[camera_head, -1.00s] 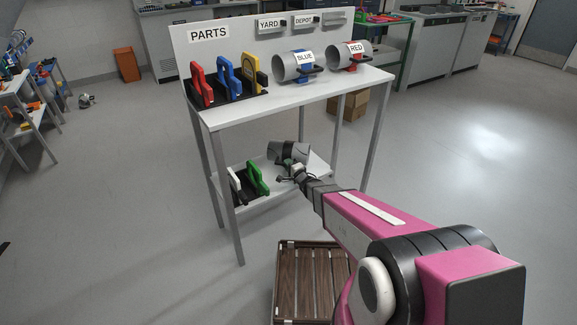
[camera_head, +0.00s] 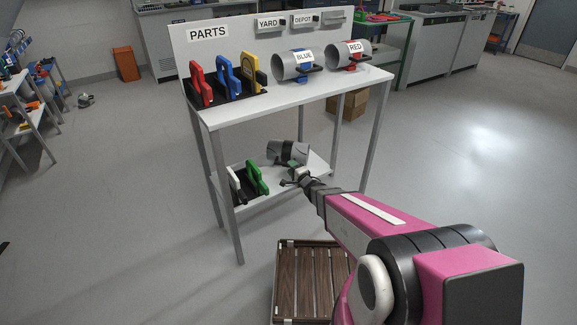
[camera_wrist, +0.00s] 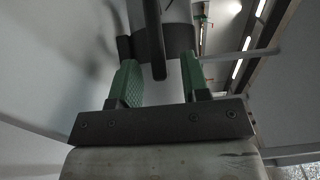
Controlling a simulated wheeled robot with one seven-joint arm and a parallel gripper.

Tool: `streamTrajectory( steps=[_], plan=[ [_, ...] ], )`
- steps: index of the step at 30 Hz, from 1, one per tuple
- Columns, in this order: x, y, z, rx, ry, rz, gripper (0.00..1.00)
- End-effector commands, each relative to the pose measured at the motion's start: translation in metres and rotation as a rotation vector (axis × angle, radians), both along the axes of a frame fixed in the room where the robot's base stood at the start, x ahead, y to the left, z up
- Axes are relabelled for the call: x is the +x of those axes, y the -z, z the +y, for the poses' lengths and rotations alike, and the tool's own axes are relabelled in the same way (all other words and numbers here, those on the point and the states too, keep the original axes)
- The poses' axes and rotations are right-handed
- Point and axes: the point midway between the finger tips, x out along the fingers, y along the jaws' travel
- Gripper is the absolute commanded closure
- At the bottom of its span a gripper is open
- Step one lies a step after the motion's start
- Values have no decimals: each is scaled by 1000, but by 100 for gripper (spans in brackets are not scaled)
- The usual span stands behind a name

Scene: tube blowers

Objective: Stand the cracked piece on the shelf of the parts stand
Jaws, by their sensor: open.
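A grey tube piece with a dark band (camera_head: 287,152), which I take for the cracked piece, rests on the lower shelf (camera_head: 262,198) of the parts stand, right of the green part; no crack can be made out at this size. My gripper (camera_head: 291,176) is open, just in front of and below the tube. In the wrist view, the green-padded fingers (camera_wrist: 160,80) are spread. A dark handle (camera_wrist: 155,45) and the tube's dark band (camera_wrist: 180,40) show beyond and between them. I cannot tell whether a finger still touches the handle.
A green part (camera_head: 257,178) and a white part (camera_head: 236,186) stand left on the lower shelf. The top shelf holds red, blue and yellow parts (camera_head: 228,78) and tubes labelled BLUE (camera_head: 293,66) and RED (camera_head: 347,54). A slatted wooden crate (camera_head: 300,243) lies in front on the floor.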

Motion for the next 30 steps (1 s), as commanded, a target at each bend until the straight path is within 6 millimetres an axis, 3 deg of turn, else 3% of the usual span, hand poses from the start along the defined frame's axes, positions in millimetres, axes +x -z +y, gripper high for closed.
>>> streamTrajectory(
  steps=[1,6,15,23,30],
  plan=[
    [-13,-2,-7,0,1,0,58],
    [-41,-2,-26,1,1,1,58],
    [-68,-1,-44,1,0,-1,58],
    [-60,-9,-66,-148,98,12,58],
    [-49,-23,-120,-540,267,123,58]
  ],
)
